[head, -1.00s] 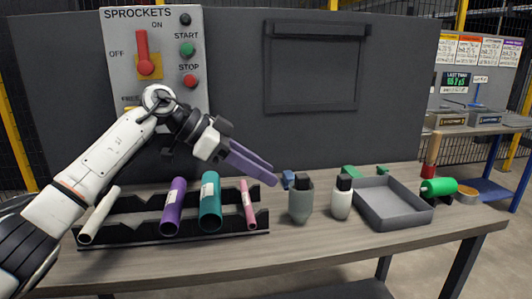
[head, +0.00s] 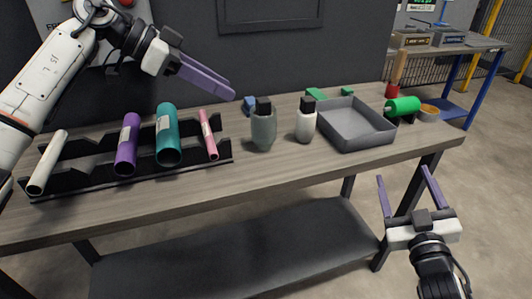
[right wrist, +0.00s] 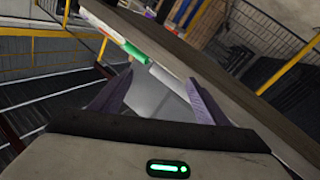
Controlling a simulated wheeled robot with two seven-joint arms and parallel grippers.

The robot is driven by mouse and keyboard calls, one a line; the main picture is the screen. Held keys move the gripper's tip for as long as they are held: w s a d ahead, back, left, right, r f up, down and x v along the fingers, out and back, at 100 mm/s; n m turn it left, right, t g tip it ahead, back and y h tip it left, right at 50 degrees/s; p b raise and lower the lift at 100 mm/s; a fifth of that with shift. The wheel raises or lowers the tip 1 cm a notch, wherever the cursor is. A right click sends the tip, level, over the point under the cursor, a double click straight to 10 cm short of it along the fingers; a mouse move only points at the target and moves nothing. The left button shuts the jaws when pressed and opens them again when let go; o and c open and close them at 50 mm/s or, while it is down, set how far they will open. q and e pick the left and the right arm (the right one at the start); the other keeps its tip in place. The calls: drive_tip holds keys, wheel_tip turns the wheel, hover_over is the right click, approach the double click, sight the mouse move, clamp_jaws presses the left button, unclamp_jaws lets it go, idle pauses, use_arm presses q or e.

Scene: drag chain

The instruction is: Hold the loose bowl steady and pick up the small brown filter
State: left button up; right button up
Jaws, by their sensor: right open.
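A shallow round bowl (head: 429,112) with an orange-brown top stands at the right end of the bench, beside the green roll (head: 403,105). A brown upright cylinder (head: 398,68) on a red base stands behind them; I cannot tell for certain that it is the filter. A grey tapered container (head: 263,130) and a white bottle (head: 306,122), both with dark tops, stand mid-bench. My left gripper (head: 232,93) is raised above the bench, left of the grey container; its fingers overlap, so their gap is unclear. My right gripper (head: 403,175) is open and empty, in front of the bench.
A grey tray (head: 347,140), empty, lies right of the white bottle. A black rack (head: 85,180) with several coloured tubes fills the left. Small blue (head: 249,103) and green pieces (head: 316,94) lie at the back. The front bench strip is clear.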

drive_tip(key=w+r+t, duration=0.3)
drive_tip(key=w+r, duration=0.1)
drive_tip(key=r, duration=0.6)
drive_tip(key=w+a+f, duration=0.1)
drive_tip(key=a, duration=0.4)
drive_tip(key=a+f+m+g+y, duration=0.1)
drive_tip(key=a, duration=0.4)
drive_tip(key=w+a+g, duration=0.1)
drive_tip(key=a, duration=0.4)
drive_tip(key=shift+w+a+f+y, duration=0.3)
drive_tip(key=shift+f, duration=0.1)
drive_tip(key=m+g+y, duration=0.1)
drive_tip(key=m+g, duration=0.1)
approach(264, 135)
drive_tip(key=w, duration=0.3)
drive_tip(key=shift+w+f, duration=0.2)
drive_tip(key=shift+w, duration=0.05)
drive_tip(key=w, duration=1)
drive_tip(key=shift+a, duration=0.2)
drive_tip(key=shift+c, duration=0.5)
drive_tip(key=c, duration=1.1)
